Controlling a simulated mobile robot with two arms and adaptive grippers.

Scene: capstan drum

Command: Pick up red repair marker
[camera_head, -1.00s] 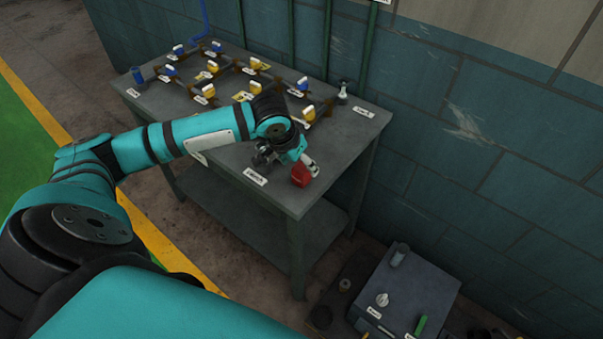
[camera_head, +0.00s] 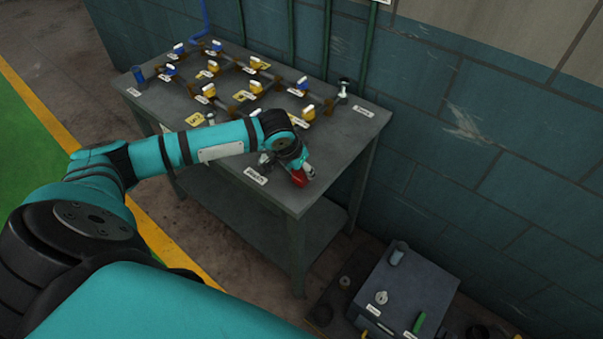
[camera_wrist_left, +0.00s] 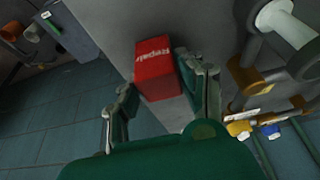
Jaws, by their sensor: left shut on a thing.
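The red repair marker (camera_head: 299,180) is at the near right corner of the grey workbench (camera_head: 325,180), partly covered by my left gripper (camera_head: 289,168). In the left wrist view the marker (camera_wrist_left: 157,70) is a red block with white "Repair" lettering. It sits between the two fingers of my left gripper (camera_wrist_left: 160,92), which is shut on it. The marker is at or just above the bench top; I cannot tell if it touches. My right gripper is out of view.
Pipes with several yellow and blue valves (camera_head: 257,87) cover the back of the bench. A white label (camera_head: 255,176) lies left of the gripper. A grey box (camera_head: 410,290) with small items stands at the lower right. The bench's right side is mostly clear.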

